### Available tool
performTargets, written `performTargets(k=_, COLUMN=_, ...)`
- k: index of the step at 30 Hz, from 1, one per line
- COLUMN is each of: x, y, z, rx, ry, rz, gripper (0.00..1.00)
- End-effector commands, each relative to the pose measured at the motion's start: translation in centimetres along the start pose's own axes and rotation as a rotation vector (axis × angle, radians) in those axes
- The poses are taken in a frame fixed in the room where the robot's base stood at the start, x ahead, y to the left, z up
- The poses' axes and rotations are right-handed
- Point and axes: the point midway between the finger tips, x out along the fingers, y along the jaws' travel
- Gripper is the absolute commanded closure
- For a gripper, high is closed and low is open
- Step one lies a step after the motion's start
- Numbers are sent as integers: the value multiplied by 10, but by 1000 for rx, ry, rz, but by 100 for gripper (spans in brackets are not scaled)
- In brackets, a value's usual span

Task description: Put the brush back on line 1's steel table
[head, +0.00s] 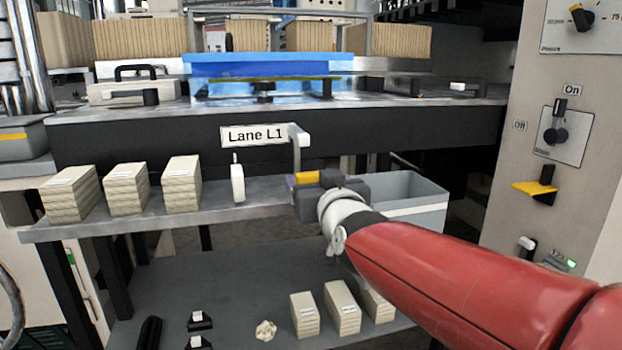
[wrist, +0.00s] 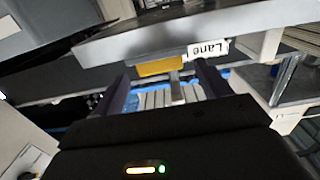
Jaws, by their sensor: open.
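A yellow block (head: 306,177), possibly part of the brush, shows at my gripper (head: 318,190) in the head view. In the wrist view the yellow block (wrist: 160,67) lies between and beyond the fingers, by a grey edge. My gripper (wrist: 163,88) is open; whether its fingers touch the block I cannot tell. The gripper is at the right part of a grey metal ledge (head: 262,207), below the "Lane L1" sign (head: 254,135). This ledge may be the steel table. No bristles can be made out clearly.
Three kraft stacks (head: 126,188) and a small white upright object (head: 237,183) stand left of my gripper. A grey bin (head: 410,195) is close on its right. A metal bench (head: 420,104) is above; a lower shelf (head: 230,290) holds more stacks. A control cabinet (head: 570,120) stands right.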

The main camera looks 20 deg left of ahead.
Motion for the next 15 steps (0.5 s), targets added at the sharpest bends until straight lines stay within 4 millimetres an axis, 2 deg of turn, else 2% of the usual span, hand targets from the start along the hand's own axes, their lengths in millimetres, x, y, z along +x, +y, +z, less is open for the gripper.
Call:
performTargets(k=1, x=-13, y=0, z=0, rx=0, ry=3, rz=1, gripper=24)
performTargets(k=6, x=-46, y=0, z=1, rx=-2, ry=3, rz=1, gripper=24)
performTargets(k=10, x=-62, y=0, z=0, rx=-1, ry=2, rz=1, gripper=24)
performTargets(k=15, x=-70, y=0, z=1, rx=-1, ry=0, rz=1, gripper=24)
